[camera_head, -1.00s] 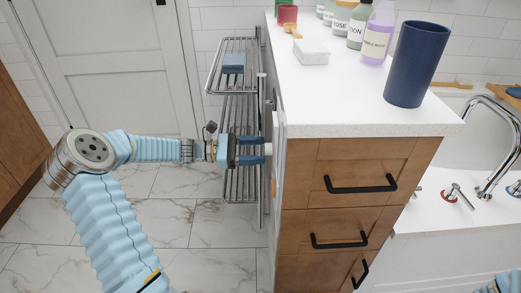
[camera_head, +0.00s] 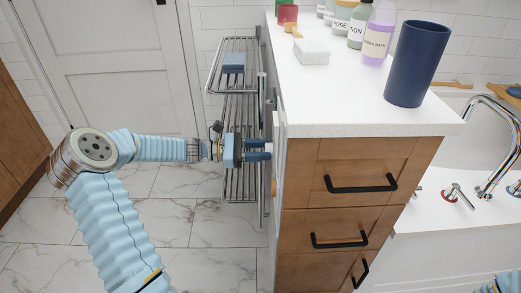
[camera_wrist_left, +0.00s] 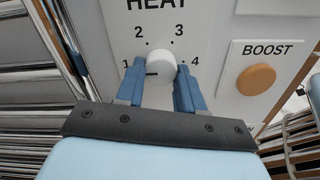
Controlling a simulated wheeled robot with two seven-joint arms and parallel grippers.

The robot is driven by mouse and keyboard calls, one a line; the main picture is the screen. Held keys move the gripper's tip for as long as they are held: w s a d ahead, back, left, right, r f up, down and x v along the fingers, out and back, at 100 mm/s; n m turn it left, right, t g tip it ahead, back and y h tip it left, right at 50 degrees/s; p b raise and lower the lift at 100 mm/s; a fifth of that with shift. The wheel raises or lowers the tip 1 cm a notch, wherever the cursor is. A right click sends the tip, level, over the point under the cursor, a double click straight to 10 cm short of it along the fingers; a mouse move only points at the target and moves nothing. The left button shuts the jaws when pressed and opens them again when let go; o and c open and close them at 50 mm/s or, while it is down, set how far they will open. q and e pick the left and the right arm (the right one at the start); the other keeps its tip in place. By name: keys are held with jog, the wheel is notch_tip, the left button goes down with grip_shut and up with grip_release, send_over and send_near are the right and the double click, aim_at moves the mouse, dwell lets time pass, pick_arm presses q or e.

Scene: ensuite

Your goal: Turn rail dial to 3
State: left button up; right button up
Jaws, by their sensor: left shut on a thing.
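The rail dial (camera_wrist_left: 161,66) is a round white knob on a pale panel under the word HEAT, with marks 1 to 4 around it. Its dark pointer line points left, close to the 1 mark. My left gripper (camera_wrist_left: 161,82) has its two blue fingers shut on the dial, one on each side. In the head view my left gripper (camera_head: 268,150) reaches the panel on the cabinet's left side, where the dial's face is hidden. My right gripper is out of view; only a bit of my right arm shows at the bottom right.
An orange BOOST button (camera_wrist_left: 257,79) sits right of the dial. The white-topped cabinet (camera_head: 330,122) holds bottles and a blue cup (camera_head: 416,65). Marble floor is free at left.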

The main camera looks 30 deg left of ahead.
pick_arm(q)
jog(key=shift+r+m+b, duration=0.15)
jog(key=shift+m+b, duration=10.2)
jog(key=shift+m, duration=1.45)
jog(key=o, duration=1)
jog(key=shift+r, duration=0.1)
jog(key=shift+o, duration=0.2)
